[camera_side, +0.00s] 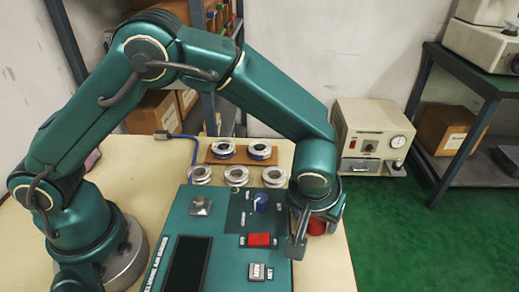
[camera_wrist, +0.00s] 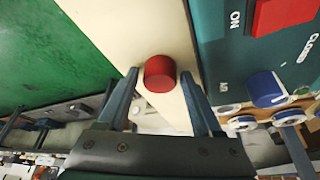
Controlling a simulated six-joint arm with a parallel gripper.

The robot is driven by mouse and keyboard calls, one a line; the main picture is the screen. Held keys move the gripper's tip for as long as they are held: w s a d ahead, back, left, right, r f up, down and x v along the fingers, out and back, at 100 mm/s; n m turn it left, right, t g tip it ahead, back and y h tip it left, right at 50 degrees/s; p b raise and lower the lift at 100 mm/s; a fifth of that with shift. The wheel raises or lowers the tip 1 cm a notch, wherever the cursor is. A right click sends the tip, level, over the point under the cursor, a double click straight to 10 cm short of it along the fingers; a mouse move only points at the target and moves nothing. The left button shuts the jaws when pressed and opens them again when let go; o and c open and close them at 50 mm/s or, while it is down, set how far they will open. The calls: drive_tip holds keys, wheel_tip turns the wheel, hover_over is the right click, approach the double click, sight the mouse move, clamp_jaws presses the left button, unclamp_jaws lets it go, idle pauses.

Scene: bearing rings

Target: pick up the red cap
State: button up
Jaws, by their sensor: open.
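The red cap (camera_wrist: 160,73) is a short red cylinder on the cream table. In the wrist view it lies between the tips of my gripper's two fingers (camera_wrist: 160,85), with a gap visible on each side. In the side view the cap (camera_side: 317,227) shows only in part, right of the control panel and behind and below my gripper (camera_side: 316,237). The gripper is open and holds nothing. How far its fingertips are above the table is hard to tell.
A teal control panel (camera_side: 196,235) with a red button (camera_side: 259,240) and a blue knob (camera_side: 262,202) stands close left of the cap. Several bearing rings (camera_side: 236,176) lie behind it, some on a brown board (camera_side: 240,156). The table's right edge is near.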

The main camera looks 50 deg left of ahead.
clamp_jaws()
drive_tip(key=shift+w, duration=0.1)
